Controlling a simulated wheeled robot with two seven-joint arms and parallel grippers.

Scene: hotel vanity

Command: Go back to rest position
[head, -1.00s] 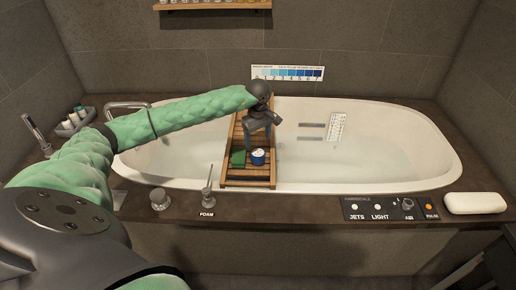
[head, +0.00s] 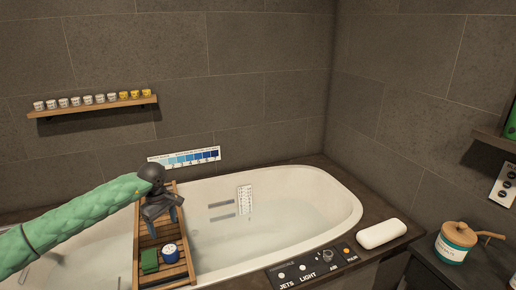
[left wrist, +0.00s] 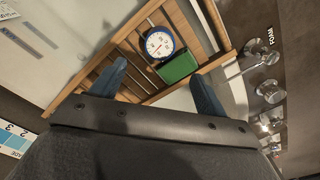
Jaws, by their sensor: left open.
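My left gripper (head: 163,212) is over the wooden bath tray (head: 140,262) with its arm reaching in from the left. It is open, and nothing shows between its fingers. In the left wrist view its two blue-grey fingertips (left wrist: 158,88) stand wide apart above the tray. A round blue-rimmed dial thing (head: 170,254) and a green block (head: 149,262) sit on the tray, apart from the fingers. They also show in the left wrist view as the dial (left wrist: 160,43) and the green block (left wrist: 178,67). My right gripper is not in view.
The white bathtub (head: 320,180) holds water. A control panel (head: 310,270) and a white pillow-like block (head: 381,234) are on the right rim. A shelf with several small jars (head: 92,107) hangs at the left wall. A labelled jar (head: 455,243) stands at the right.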

